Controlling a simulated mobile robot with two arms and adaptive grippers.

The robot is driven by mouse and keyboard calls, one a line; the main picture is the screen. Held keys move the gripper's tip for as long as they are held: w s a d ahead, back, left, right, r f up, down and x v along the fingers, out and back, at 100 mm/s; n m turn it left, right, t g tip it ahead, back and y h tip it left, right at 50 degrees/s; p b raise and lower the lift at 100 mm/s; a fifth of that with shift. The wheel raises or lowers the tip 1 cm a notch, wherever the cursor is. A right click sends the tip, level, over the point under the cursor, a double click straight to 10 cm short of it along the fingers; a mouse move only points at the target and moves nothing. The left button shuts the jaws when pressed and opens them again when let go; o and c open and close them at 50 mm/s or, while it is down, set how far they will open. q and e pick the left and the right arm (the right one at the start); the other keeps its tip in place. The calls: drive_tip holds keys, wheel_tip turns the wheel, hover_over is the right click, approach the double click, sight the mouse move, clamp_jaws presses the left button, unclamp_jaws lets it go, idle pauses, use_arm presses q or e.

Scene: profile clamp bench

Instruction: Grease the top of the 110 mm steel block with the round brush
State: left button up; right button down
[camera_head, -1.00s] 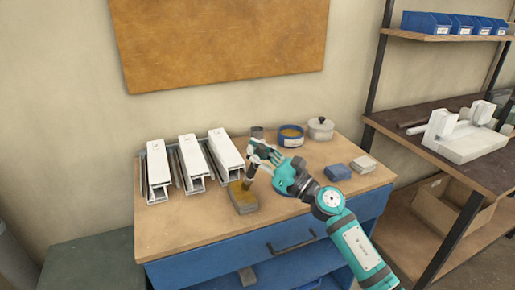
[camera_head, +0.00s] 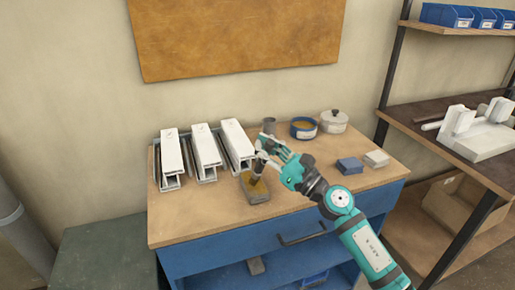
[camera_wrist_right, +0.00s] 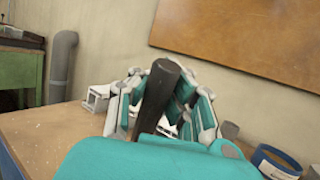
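The steel block (camera_head: 261,198) lies on the bench top near the front edge, in front of the white profiles. Its top looks yellow-brown, as if covered with grease. My right gripper (camera_head: 266,150) is shut on the round brush (camera_head: 258,166), whose bristles point down at the block's top and seem to touch it. In the right wrist view the brush's dark handle (camera_wrist_right: 158,95) stands between the fingers. The open blue tin of yellow-brown grease (camera_head: 303,129) stands at the back right of the block. My left gripper is not in view.
Several white profiles (camera_head: 204,154) stand in a row left of the block. A grey cup (camera_head: 269,125) and a lidded pot (camera_head: 334,121) stand at the back. A blue block (camera_head: 349,166) and a pale block (camera_head: 376,158) lie at the right. The bench's front right is clear.

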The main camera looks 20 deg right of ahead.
drive_tip(key=shift+s+d, duration=0.15)
drive_tip(key=shift+s, duration=0.55)
drive_tip(key=shift+s+d+b, duration=0.3)
drive_tip(key=shift+d+b, duration=0.05)
drive_tip(key=shift+d, duration=0.3)
drive_tip(key=shift+s+d+b, duration=0.3)
drive_tip(key=shift+d+b, duration=0.05)
drive_tip(key=shift+d, duration=0.25)
idle(0.4)
drive_tip(key=shift+a, duration=0.15)
